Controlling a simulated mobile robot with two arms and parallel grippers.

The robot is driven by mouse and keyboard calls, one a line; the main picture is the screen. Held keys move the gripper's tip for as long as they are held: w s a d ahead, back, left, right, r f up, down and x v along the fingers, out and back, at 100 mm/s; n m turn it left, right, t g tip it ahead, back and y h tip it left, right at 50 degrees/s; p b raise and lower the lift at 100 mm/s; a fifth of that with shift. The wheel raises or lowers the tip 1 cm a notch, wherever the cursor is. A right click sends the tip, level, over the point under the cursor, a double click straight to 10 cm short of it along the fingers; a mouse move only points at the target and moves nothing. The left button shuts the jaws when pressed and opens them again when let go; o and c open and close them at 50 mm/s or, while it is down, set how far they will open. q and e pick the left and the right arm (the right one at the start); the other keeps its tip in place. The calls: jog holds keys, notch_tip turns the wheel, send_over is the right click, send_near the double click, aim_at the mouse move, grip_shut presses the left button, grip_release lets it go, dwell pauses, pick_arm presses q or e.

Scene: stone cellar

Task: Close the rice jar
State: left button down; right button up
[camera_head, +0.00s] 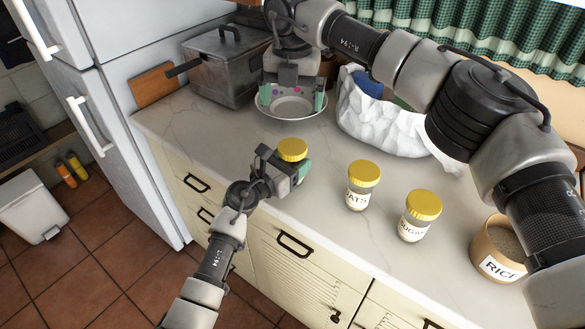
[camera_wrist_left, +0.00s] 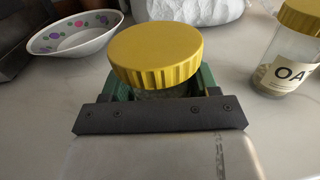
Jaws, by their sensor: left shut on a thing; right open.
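The rice jar (camera_head: 497,248) stands at the right of the counter, labelled "RICE" and partly cut off by my right arm. Its top is open and its contents show. My left gripper (camera_head: 291,166) is shut on a yellow-lidded jar (camera_head: 292,150), near the counter's front edge. In the left wrist view, the yellow lid (camera_wrist_left: 156,52) sits above the green fingers, with some glass visible beneath it. My right gripper (camera_head: 292,99) is open, with its green fingertips apart over the bowl at the back. No loose lid is visible.
An oats jar (camera_head: 361,190) and a sugar jar (camera_head: 415,220), both yellow-lidded, stand between my left gripper and the rice jar. A white bowl (camera_head: 290,108), metal pot (camera_head: 225,70) and white bag (camera_head: 380,130) are at the back. The front-left counter is clear.

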pick_arm(q)
jog(key=shift+c, duration=0.9)
grip_release()
jog(key=shift+s+a, duration=0.1)
jog(key=v, duration=1)
jog(key=shift+s+a, duration=0.15)
jog(key=shift+s, duration=0.1)
